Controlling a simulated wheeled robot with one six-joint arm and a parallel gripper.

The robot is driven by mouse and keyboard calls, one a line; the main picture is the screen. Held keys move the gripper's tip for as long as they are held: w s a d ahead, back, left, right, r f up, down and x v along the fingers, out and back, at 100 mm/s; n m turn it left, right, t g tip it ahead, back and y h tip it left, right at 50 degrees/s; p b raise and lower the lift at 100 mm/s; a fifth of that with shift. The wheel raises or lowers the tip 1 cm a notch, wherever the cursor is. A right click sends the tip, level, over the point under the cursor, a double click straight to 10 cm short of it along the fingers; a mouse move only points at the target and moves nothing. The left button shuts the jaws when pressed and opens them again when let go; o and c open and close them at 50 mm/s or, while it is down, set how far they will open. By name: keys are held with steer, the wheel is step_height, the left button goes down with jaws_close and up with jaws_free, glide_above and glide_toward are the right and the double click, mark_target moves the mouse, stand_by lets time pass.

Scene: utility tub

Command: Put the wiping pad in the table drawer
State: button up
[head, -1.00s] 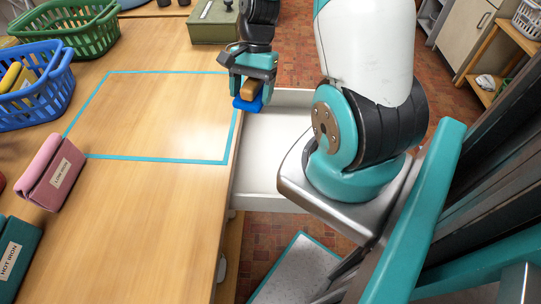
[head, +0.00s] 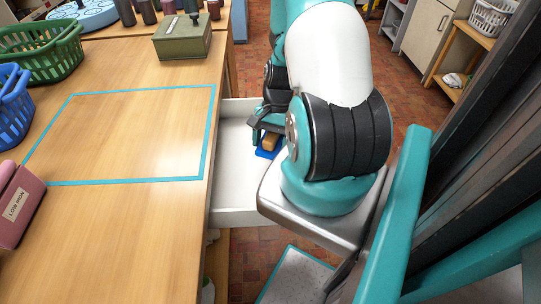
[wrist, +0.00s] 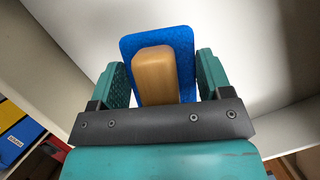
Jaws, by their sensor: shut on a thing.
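The wiping pad (head: 266,153) has a blue base and a wooden grip block. My gripper (head: 268,132) is shut on the pad's wooden block, and the head view shows them over the open drawer (head: 235,170). In the wrist view, the pad (wrist: 184,45) sits between the teal fingers of my gripper (wrist: 163,78), with pale drawer surfaces (wrist: 240,40) around it. The drawer is white inside and pulled out from the table's right side. My arm hides its right part. I cannot tell whether the pad touches the drawer floor.
The wooden table (head: 150,230) has a teal-outlined rectangle (head: 120,182) with nothing in it. A green metal box (head: 183,38), a green basket (head: 45,50), a blue basket (head: 12,108) and a pink LOW IRON item (head: 18,208) stand on it.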

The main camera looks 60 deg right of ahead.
steer(key=shift+f, duration=2.85)
steer(key=shift+f, duration=0.15)
steer(key=o, duration=0.9)
